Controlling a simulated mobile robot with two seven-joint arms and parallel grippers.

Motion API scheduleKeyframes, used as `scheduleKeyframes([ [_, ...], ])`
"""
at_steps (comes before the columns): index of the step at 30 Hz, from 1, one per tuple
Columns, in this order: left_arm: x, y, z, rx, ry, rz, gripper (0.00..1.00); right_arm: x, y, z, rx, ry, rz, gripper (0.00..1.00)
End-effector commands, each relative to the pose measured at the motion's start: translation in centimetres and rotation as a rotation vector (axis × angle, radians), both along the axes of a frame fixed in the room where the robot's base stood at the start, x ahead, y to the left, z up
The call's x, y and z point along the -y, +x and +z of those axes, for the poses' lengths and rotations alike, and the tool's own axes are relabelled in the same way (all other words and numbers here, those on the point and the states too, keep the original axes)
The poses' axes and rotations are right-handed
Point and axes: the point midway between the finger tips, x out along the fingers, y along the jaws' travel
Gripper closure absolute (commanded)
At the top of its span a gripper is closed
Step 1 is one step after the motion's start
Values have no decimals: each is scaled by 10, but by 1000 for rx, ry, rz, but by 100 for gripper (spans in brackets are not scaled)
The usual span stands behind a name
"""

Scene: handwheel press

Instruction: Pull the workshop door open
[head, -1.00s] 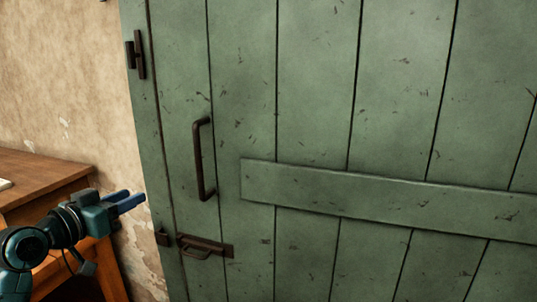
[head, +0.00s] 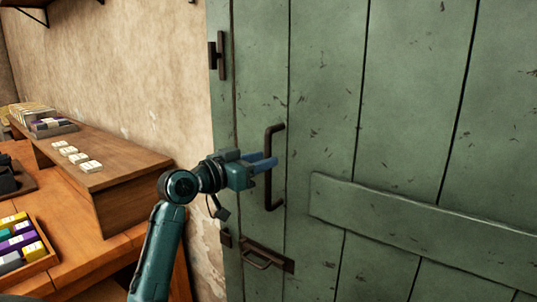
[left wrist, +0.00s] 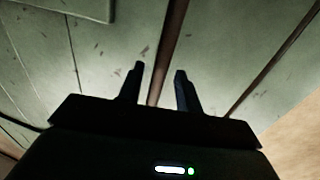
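The green plank workshop door (head: 330,120) fills the right of the head view and looks shut, flush with the strip at its left edge. Its dark upright pull handle (head: 269,195) is near that left edge. My left gripper (head: 271,162) is at the handle's middle height, its blue fingers pointing right at the bar. In the left wrist view, the left gripper (left wrist: 160,72) is open, with a gap between its fingers. The brown handle bar (left wrist: 172,35) runs through that gap; I cannot tell whether either finger touches it. My right gripper is not in view.
A dark latch (head: 266,256) sits on the door below the handle, and another dark fitting (head: 217,55) is above left. A wooden bench (head: 85,262) with a raised shelf (head: 115,175) and a tray of coloured boxes (head: 40,264) stands left, beside the plaster wall (head: 140,80).

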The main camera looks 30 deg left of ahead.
Motion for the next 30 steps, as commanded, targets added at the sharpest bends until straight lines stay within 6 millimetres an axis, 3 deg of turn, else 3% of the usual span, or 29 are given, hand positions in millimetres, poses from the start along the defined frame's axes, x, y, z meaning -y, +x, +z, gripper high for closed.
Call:
scheduleKeyframes([
  [6, 6, 22, 0, 0, -1, 0, 65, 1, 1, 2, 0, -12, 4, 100],
  [16, 7, 25, 0, 0, 0, 1, 65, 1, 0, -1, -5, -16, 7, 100],
  [30, 7, 25, -1, -1, 0, 0, 100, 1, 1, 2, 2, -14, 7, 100],
])
